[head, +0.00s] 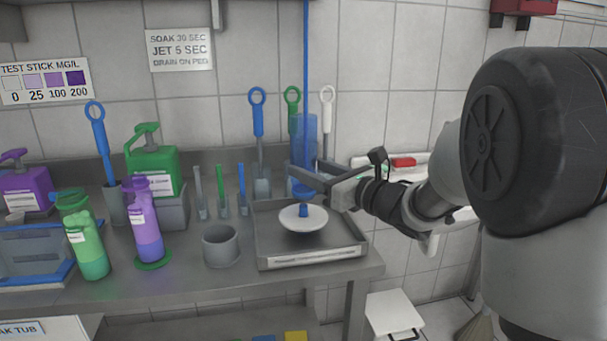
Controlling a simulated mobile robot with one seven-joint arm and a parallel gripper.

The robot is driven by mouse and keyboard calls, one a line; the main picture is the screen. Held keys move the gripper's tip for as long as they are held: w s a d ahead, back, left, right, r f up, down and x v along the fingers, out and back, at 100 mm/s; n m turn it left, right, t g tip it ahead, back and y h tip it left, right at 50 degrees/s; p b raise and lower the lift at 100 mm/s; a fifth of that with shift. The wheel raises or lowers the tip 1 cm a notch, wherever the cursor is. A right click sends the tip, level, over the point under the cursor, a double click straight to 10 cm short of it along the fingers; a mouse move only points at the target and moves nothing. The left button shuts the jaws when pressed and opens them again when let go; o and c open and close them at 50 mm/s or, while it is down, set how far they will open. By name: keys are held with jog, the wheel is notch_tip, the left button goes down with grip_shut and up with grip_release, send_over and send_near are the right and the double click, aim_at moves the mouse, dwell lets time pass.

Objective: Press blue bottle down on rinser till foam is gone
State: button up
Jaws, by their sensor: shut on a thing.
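The blue bottle (305,138) is see-through and stands upright in line above the rinser, seemingly neck down. My gripper (310,182) reaches in from the right and is shut on its lower part, hiding some of it. A blue neck or stem shows below the fingers and meets the white round disc of the rinser (292,221). I cannot tell how firmly it presses. The rinser sits in a shallow grey tray (312,257). A thin blue vertical line rises from the bottle to the top edge. No foam can be made out.
A grey cup (221,247), a purple bottle (145,232) and a green bottle (88,250) stand left of the tray. Brushes with looped handles (257,120) and a green jug (153,165) stand behind. The counter's right edge is just past the tray.

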aim_at(313, 157)
jog(key=shift+r, duration=0.1)
dwell(0.4)
jog(key=shift+r, duration=1.45)
